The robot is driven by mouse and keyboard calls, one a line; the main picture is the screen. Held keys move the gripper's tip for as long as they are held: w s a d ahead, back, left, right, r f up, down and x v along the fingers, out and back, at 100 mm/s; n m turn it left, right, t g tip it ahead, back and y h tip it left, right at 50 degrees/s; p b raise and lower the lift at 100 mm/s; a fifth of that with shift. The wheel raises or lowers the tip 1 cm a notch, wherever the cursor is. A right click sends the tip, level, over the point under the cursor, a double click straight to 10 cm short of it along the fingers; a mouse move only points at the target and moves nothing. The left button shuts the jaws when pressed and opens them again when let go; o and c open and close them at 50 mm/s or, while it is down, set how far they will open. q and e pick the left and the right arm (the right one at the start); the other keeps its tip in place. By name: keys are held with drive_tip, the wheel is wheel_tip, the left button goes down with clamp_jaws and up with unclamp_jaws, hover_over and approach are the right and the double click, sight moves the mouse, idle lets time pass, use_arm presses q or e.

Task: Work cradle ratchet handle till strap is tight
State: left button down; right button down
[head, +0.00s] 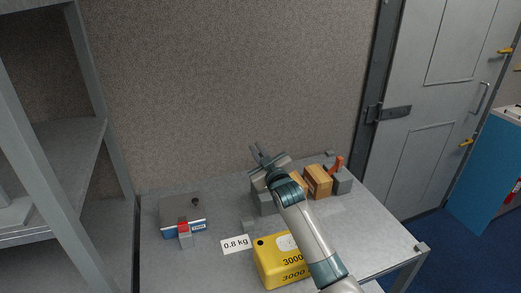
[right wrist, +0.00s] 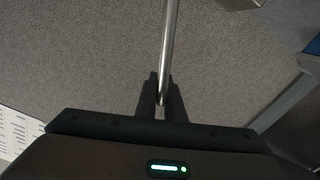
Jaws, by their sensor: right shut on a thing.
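My right gripper (head: 258,154) is over the back of the grey table. In the right wrist view its two dark fingers (right wrist: 160,98) are shut on a shiny metal rod (right wrist: 170,42), which looks like the ratchet handle. The rod runs up out of that view. The cradle has grey blocks (head: 343,184) around a wooden block (head: 318,182), and an orange-red lever (head: 337,163) stands at its right end. My right arm covers part of the cradle, and the strap cannot be made out. My left gripper is not in view.
A yellow box (head: 268,266) marked 3000 stands at the front beside a "0.8 kg" label (head: 236,244). A grey and blue box (head: 181,212) with a red part sits at the left. A metal shelf (head: 70,145) stands left, a grey door (head: 425,110) right.

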drive_tip(key=s+a+f+n+b, duration=0.1)
drive_tip(key=a+f+n, duration=0.3)
drive_tip(key=n, duration=0.1)
drive_tip(key=shift+s+a+n+b, duration=0.2)
drive_tip(key=shift+s+n+b, duration=0.1)
drive_tip(key=shift+b, duration=0.1)
drive_tip(key=c, duration=1.9)
unclamp_jaws()
drive_tip(key=shift+w, duration=0.1)
drive_tip(key=shift+r, duration=0.1)
